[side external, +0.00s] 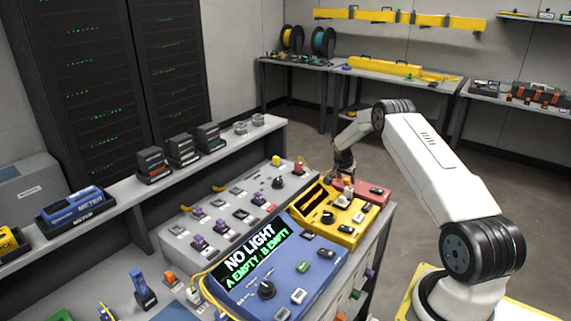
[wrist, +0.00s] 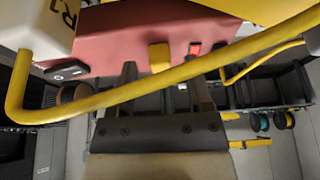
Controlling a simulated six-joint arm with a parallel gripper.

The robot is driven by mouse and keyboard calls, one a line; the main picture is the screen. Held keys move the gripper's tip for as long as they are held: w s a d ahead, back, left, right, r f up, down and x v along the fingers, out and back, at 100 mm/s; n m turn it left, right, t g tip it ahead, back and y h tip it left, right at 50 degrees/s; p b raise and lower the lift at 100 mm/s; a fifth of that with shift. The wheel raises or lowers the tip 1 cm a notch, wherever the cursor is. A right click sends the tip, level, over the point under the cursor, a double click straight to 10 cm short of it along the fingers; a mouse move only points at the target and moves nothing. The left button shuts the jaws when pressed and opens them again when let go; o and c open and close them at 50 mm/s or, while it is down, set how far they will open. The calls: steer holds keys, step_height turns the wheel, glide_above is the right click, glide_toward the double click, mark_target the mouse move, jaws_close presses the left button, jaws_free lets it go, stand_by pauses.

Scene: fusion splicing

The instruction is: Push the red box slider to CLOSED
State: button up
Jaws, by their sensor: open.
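The red box (side external: 376,194) stands at the right end of the console row, beside a yellow unit. In the wrist view the red box (wrist: 115,42) fills the upper part. A yellow block (wrist: 159,57), possibly its slider, and a small red piece (wrist: 195,48) sit at its edge. No CLOSED marking is readable. My gripper (side external: 344,168) is at the far side of the box, pointing down. In the wrist view my gripper (wrist: 165,80) is open, with the yellow block just beyond and between its fingertips. Contact cannot be told.
A thick yellow cable (wrist: 130,98) crosses the wrist view in front of the fingers. The yellow unit (side external: 338,216) and a blue unit (side external: 270,275) with a "NO LIGHT" screen stand near the red box. A grey panel (side external: 215,222) with switches lies to the left.

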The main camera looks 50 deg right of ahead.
steer(key=shift+d+f, duration=0.1)
steer(key=shift+f, duration=0.2)
jaws_close()
stand_by(1.4)
